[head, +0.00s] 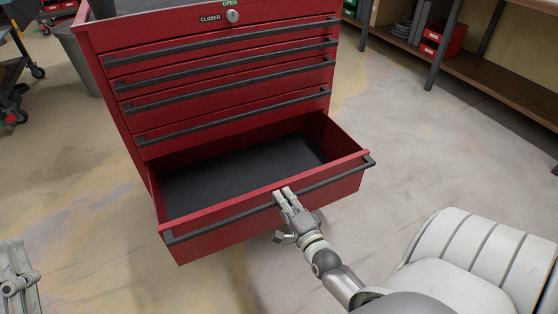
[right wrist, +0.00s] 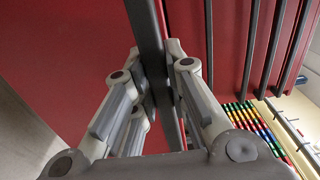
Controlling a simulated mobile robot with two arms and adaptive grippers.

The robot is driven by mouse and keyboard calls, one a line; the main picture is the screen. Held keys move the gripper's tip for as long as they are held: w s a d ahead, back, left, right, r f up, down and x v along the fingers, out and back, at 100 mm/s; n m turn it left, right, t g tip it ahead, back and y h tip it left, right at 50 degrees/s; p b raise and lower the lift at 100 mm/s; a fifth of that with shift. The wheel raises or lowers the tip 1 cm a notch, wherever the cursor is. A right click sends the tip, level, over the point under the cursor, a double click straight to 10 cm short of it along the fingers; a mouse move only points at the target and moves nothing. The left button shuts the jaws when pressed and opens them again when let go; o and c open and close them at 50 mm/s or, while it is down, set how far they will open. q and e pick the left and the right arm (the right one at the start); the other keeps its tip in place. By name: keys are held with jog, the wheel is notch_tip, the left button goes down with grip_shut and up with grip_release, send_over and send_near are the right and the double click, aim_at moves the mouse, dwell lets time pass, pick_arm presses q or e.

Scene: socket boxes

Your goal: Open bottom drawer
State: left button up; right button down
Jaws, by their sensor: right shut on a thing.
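The red tool cabinet (head: 215,85) stands in the middle of the head view. Its bottom drawer (head: 275,214) is pulled well out, and its black inside is empty. My right gripper (head: 285,197) is shut on the dark bar handle (head: 335,180) along the drawer's front. In the right wrist view the fingers (right wrist: 155,75) close around the dark handle bar (right wrist: 148,40). At the lower left edge of the head view, part of my left arm (head: 18,285) shows; its fingertips cannot be made out.
The upper drawers with black handles (head: 225,70) are shut. The lock (head: 232,16) at the top has OPEN and CLOSED labels. A grey bin (head: 78,60) stands at the left. A wooden shelf (head: 490,70) with a red box stands at the right. The floor in front is clear.

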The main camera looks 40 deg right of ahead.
pick_arm(q)
jog(key=shift+w+d+f+g+y+p, duration=0.1)
jog(key=shift+w+f+g+y+p, duration=0.05)
jog(key=shift+w+f+g, duration=0.5)
jog(key=shift+w+a+f+g+y+p, duration=0.1)
jog(key=shift+w+f+g, duration=0.25)
jog(key=shift+f, duration=0.45)
jog(key=shift+w+d+f+g+y+p, duration=0.15)
jog(key=shift+w+f+g, duration=0.3)
jog(key=shift+f+g, duration=0.25)
pick_arm(e)
jog(key=shift+v, duration=1.3)
jog(key=shift+f, duration=0.1)
jog(key=c, duration=1.4)
grip_release()
jog(key=v, duration=1.2)
jog(key=shift+a, duration=0.15)
